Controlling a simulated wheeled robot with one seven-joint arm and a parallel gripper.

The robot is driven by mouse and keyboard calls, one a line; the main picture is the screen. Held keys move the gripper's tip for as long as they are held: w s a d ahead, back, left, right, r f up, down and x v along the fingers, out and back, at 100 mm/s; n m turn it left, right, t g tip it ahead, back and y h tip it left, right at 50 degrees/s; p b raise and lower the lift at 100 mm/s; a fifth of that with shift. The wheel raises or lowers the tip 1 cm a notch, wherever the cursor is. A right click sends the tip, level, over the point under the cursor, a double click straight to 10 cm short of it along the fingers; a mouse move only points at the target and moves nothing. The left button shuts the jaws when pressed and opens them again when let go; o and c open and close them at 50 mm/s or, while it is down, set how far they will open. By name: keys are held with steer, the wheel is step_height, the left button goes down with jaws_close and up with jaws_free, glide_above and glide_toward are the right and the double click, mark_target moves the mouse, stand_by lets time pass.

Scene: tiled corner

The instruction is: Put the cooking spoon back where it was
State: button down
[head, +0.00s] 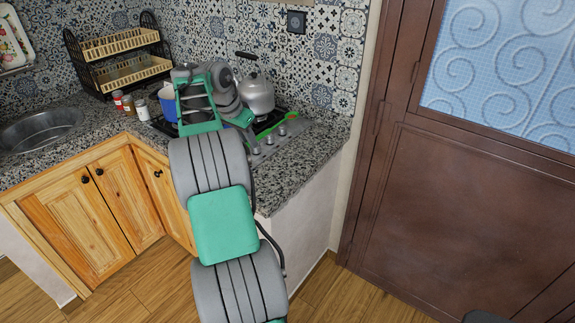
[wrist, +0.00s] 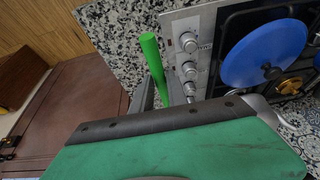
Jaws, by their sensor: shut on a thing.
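The cooking spoon (wrist: 152,52) shows in the wrist view as a plain green rod between my two fingers. In the head view, the green spoon (head: 272,131) with a red patch near its far end lies over the front right corner of the stove. My gripper (wrist: 163,88) is shut on the green rod. In the head view my arm hides most of the gripper. I cannot tell whether the spoon touches the counter or stove.
The stove (wrist: 207,20) has control knobs beside the spoon. A blue pot (head: 171,106) and a grey kettle (head: 258,97) stand on it. Several jars (head: 142,110), a dish rack (head: 118,47) and a sink (head: 38,130) are to the left. Granite counter (head: 310,150) is clear at right.

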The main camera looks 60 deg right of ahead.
steer(key=s+d+f, duration=0.2)
steer(key=s+d, duration=0.2)
glide_above(284, 167)
steer(key=a, duration=0.1)
steer(key=f, duration=0.6)
steer(key=shift+a+f, duration=0.2)
steer(key=shift+f, duration=0.1)
step_height(284, 167, down, 3)
steer(key=shift+w+r, duration=0.1)
steer(key=shift+r, duration=0.05)
